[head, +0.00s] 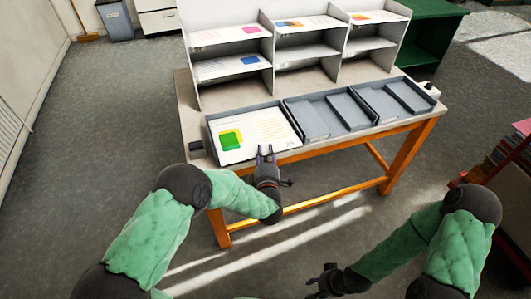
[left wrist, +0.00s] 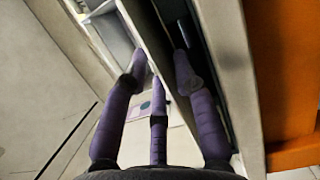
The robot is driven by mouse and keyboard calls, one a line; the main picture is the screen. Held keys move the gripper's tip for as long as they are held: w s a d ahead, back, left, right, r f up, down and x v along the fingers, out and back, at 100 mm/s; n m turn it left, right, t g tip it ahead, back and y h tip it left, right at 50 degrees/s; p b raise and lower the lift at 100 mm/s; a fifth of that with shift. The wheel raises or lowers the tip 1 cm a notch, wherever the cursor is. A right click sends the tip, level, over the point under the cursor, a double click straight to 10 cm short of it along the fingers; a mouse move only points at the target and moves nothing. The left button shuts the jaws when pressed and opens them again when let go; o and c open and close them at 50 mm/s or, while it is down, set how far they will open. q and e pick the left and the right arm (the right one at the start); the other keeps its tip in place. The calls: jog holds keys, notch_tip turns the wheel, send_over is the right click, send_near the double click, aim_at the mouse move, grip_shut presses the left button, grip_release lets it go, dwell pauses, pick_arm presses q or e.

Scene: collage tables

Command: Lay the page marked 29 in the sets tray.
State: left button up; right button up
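Pages with coloured blocks lie on the shelves of a white rack: one with magenta and orange marks (head: 225,35), one with purple and blue marks (head: 227,66), one with blue and orange marks (head: 308,24) and one with pink and orange marks (head: 375,17). A page with a green and yellow block (head: 262,129) lies in the left grey tray (head: 211,139). No page number or tray label is readable. My left gripper (head: 266,151) is at that tray's front edge, fingers apart, nothing seen between them. My right gripper (head: 322,281) hangs low, away from the table; its fingers are unclear.
A middle tray (head: 328,116) and a right tray (head: 392,101) stand beside the left one, each with grey inner pieces and no page seen. The wooden table (head: 190,108) has orange legs. A red shelf unit (head: 500,165) stands at the right. Floor in front is clear.

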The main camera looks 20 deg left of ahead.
pick_arm(q)
jog(key=shift+s, duration=0.1)
jog(key=v, duration=1.1)
jog(key=shift+s+d, duration=0.2)
jog(key=shift+s, duration=0.15)
